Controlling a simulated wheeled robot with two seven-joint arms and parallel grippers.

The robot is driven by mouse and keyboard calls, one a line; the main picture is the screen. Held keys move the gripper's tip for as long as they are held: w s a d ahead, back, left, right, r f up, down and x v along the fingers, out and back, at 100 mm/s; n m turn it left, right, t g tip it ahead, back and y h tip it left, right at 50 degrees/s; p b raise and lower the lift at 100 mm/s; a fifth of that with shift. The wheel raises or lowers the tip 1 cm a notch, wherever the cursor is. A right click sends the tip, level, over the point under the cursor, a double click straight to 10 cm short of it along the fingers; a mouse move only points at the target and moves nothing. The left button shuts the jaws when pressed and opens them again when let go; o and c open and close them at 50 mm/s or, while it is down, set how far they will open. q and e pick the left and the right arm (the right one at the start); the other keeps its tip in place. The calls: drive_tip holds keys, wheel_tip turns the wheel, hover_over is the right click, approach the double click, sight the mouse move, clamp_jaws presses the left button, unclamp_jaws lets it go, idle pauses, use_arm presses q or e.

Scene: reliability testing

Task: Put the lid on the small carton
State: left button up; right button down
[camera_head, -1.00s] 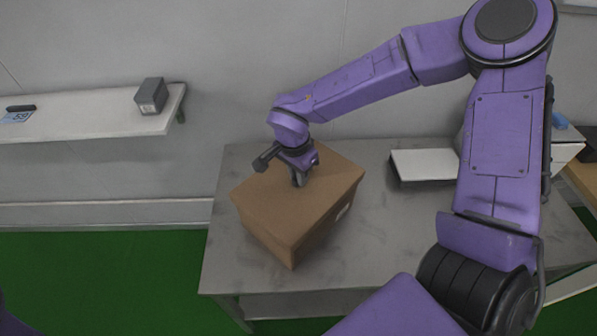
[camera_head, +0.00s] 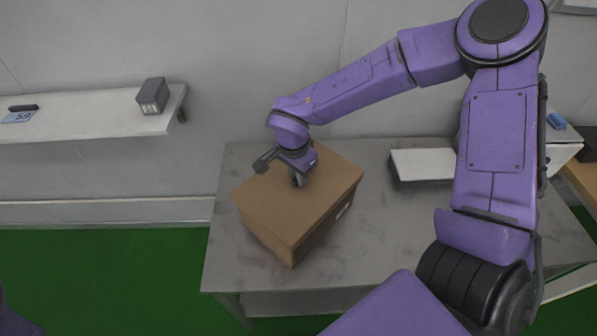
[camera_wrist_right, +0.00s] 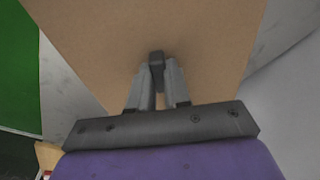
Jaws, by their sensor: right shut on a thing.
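The brown carton (camera_head: 265,234) stands on the grey table, with a white label on its right side. The flat brown lid (camera_head: 328,182) lies over its top, and I see no clear gap between them in the head view. My right gripper (camera_head: 298,181) points down at the middle of the lid. In the right wrist view, the fingers (camera_wrist_right: 157,84) are shut on a small dark knob (camera_wrist_right: 156,58) on the lid (camera_wrist_right: 205,45). The far edges of the lid are out of the wrist view. My left gripper is not in view.
The grey metal table (camera_head: 225,265) has bare room around the carton. A flat white-topped thing (camera_head: 422,164) lies behind on the right. A white wall shelf (camera_head: 85,120) at left holds a small grey box (camera_head: 152,96). The floor is green.

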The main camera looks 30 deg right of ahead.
drive_tip(key=shift+f, duration=1.2)
idle(1.1)
drive_tip(key=c, duration=0.5)
unclamp_jaws()
wheel_tip(320, 180, up, 7)
drive_tip(key=p, duration=0.8)
drive_tip(key=shift+r+p, duration=0.1)
drive_tip(key=shift+p, duration=0.25)
drive_tip(key=shift+s, duration=0.1)
drive_tip(key=shift+c, duration=0.4)
clamp_jaws()
